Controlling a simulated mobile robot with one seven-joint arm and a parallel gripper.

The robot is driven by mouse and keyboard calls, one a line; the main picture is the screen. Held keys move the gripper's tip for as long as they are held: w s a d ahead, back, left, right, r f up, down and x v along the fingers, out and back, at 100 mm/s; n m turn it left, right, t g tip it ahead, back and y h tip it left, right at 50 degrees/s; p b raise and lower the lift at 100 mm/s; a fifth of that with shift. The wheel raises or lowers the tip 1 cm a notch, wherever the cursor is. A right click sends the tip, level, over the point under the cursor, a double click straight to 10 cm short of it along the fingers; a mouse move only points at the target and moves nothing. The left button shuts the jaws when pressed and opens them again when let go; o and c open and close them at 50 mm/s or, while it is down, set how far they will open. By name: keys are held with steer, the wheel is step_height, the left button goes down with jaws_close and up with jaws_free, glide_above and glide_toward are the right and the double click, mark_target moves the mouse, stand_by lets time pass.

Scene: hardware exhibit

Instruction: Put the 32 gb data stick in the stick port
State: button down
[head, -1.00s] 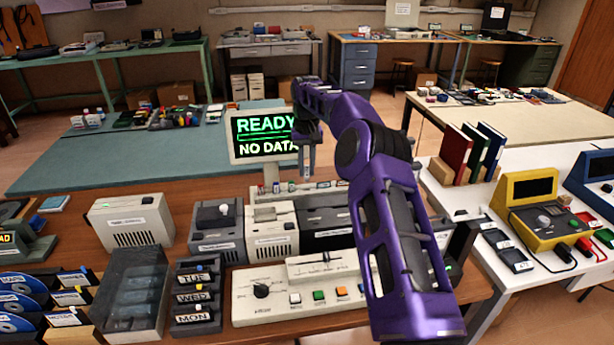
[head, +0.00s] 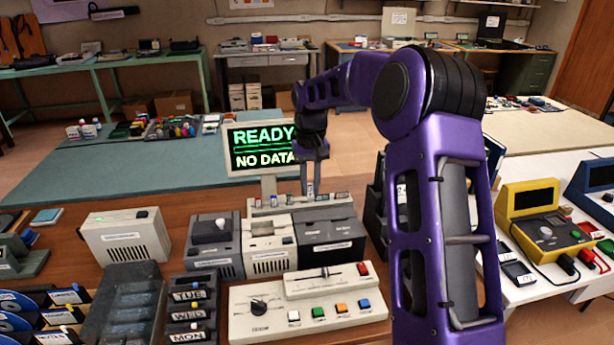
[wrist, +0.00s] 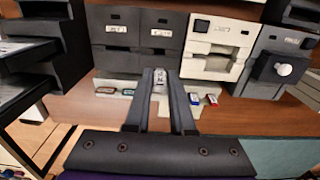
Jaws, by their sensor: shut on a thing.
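My gripper (head: 310,190) points down at the row of small data sticks (head: 328,197) in a pale rack (head: 258,209) below the monitor. In the wrist view my gripper (wrist: 160,74) is shut on a small pale data stick (wrist: 159,81), at the rack's middle. Its label is too small to read, so I cannot tell if it is the 32 gb one. I also cannot tell if it is clear of the rack. Other sticks with green (wrist: 127,92) and red (wrist: 212,99) ends stand to either side. I cannot make out the stick port.
The monitor (head: 262,147) reads "READY" and "NO DATA". A cream drive unit (head: 268,243), a grey unit (head: 214,244) and a dark unit (head: 329,240) stand close in front of the rack. A control panel (head: 310,308) with coloured buttons lies nearer me.

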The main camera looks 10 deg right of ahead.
steer(key=shift+s+f, duration=0.1)
steer(key=shift+s, duration=0.1)
steer(key=shift+f, duration=1.1)
steer(key=shift+f+b, duration=0.45)
steer(key=shift+f, duration=1.2)
steer(key=shift+f, duration=0.6)
steer(key=shift+f+b, duration=0.75)
steer(key=shift+f, duration=0.45)
steer(key=c, duration=0.7)
jaws_free()
steer(key=shift+r, duration=0.1)
